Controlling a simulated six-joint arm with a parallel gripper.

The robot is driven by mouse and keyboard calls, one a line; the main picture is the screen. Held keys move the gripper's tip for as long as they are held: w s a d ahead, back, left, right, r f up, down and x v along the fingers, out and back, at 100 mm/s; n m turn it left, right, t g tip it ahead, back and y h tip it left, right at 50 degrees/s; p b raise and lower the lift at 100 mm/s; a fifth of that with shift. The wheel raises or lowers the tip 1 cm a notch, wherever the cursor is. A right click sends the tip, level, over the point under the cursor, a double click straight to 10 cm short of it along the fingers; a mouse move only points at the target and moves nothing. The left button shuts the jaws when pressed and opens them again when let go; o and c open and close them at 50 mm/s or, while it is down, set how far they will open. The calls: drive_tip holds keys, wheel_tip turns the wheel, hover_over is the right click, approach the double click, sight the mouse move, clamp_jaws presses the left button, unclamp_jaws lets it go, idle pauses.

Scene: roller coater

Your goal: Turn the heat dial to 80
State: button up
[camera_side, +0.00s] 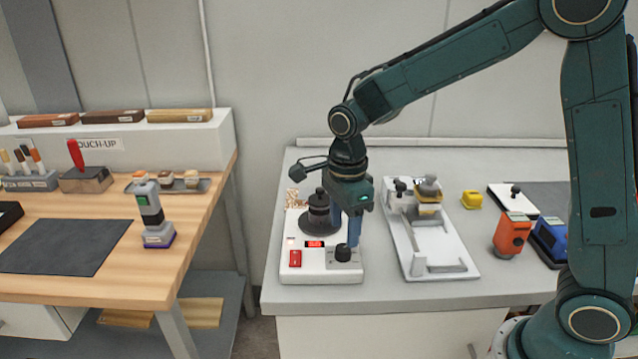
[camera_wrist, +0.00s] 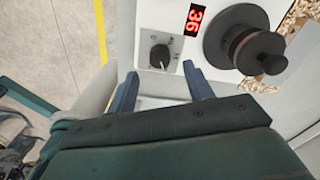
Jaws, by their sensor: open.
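The heat dial is a small black knob (camera_side: 342,252) at the front right of a white coater unit (camera_side: 320,272). In the wrist view the dial (camera_wrist: 160,56) has a white pointer line and a marked scale around it. A red display (camera_side: 314,244) is beside it; in the wrist view the display (camera_wrist: 194,20) appears to read 36. My gripper (camera_side: 345,236) is open and empty, fingers down, above the dial. In the wrist view its blue fingertips (camera_wrist: 162,72) are spread to either side, with the dial just beyond them and no visible contact.
A dark round pot with a knob (camera_side: 318,215) stands on the unit behind the dial, close to my gripper. A red switch (camera_side: 295,258) is at the unit's front left. A white jig (camera_side: 430,235) is to the right. Bench front is clear.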

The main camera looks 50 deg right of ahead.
sight(344, 247)
wheel_tip(344, 247, up, 9)
idle(0.4)
drive_tip(key=s+d+r+n+t, duration=0.1)
drive_tip(key=s+d+n+t, duration=0.1)
drive_tip(key=s+n, duration=0.8)
drive_tip(key=s+d+r+n+t, duration=0.2)
drive_tip(key=s+d+n+t, duration=0.1)
drive_tip(key=s+n, duration=0.7)
drive_tip(key=shift+s+d+r+n+t, duration=0.2)
drive_tip(key=shift+s+d+n+t, duration=0.15)
drive_tip(key=shift+n, duration=0.85)
